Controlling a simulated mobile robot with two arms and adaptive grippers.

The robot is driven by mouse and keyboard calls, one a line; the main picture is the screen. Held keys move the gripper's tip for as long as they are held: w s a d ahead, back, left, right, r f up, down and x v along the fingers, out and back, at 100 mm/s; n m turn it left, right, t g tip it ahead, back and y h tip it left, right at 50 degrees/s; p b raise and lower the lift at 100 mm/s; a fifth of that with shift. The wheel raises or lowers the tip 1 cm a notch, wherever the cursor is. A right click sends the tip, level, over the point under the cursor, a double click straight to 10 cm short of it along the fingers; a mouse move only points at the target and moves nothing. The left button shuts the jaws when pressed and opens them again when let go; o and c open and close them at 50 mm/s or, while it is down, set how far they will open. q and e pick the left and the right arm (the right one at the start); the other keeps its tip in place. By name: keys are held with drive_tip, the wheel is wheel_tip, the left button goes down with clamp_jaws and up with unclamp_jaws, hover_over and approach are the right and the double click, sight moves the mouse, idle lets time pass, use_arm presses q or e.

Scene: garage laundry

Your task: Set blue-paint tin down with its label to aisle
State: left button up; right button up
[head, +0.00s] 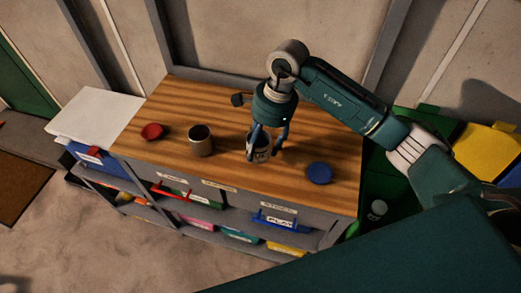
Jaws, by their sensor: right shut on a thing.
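My right gripper (265,151) comes down from above over the wooden bench top. Its blue fingers are shut on a small grey tin (257,146), which I take as the blue-paint tin. The tin is upright, and a pale patch with dark marks shows on its side toward the front of the bench. The fingers hide part of it. I cannot tell whether its base touches the wood. My left gripper is not in view.
On the bench top (175,107) are an open grey-brown tin (200,147), a red disc (152,131), a blue disc (318,173) and a small dark object (238,99). Shelves with coloured boxes are below. Green and yellow bins (491,148) stand at the right. Clear wood surrounds the held tin.

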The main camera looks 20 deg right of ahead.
sight(260, 154)
drive_tip(key=x, duration=0.1)
drive_tip(key=p+x, duration=0.1)
drive_tip(key=x, duration=0.1)
drive_tip(key=shift+s+d+f, duration=0.1)
drive_tip(key=shift+d+f, duration=0.15)
drive_tip(key=shift+d, duration=0.1)
drive_tip(key=shift+f, duration=0.1)
drive_tip(key=shift+f+b, duration=0.15)
drive_tip(key=shift+b, duration=0.2)
drive_tip(key=o, duration=1.5)
drive_tip(key=shift+o, duration=0.2)
